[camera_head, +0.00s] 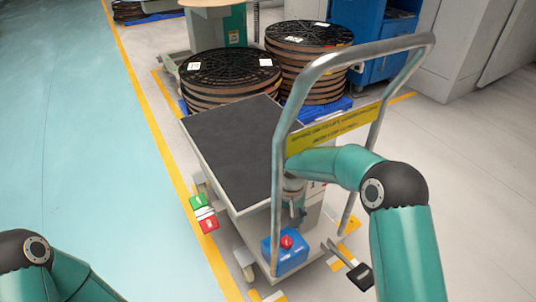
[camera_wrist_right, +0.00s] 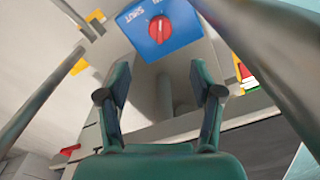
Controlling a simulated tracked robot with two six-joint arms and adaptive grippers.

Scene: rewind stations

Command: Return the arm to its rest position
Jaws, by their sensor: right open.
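My right arm (camera_head: 395,205) reaches in from the right, bent at its elbow, and passes by the cart's handle frame. Its gripper (camera_head: 297,210) points down inside the handle frame, above and behind a blue box (camera_head: 283,258) with a red knob (camera_head: 286,241). In the right wrist view the gripper (camera_wrist_right: 160,82) has its two fingers apart with nothing between them. The blue box (camera_wrist_right: 150,42) and its red knob (camera_wrist_right: 160,28) lie beyond the fingertips, apart from them. My left arm (camera_head: 35,265) shows only at the bottom left corner; its gripper is out of view.
The cart's grey tubular handle (camera_head: 279,165) rises close to the right arm, with a yellow sign (camera_head: 340,126). The black deck (camera_head: 232,140) is empty. A green button (camera_head: 198,201) and a red button (camera_head: 209,224) sit at its side. Reel stacks (camera_head: 230,72) stand behind.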

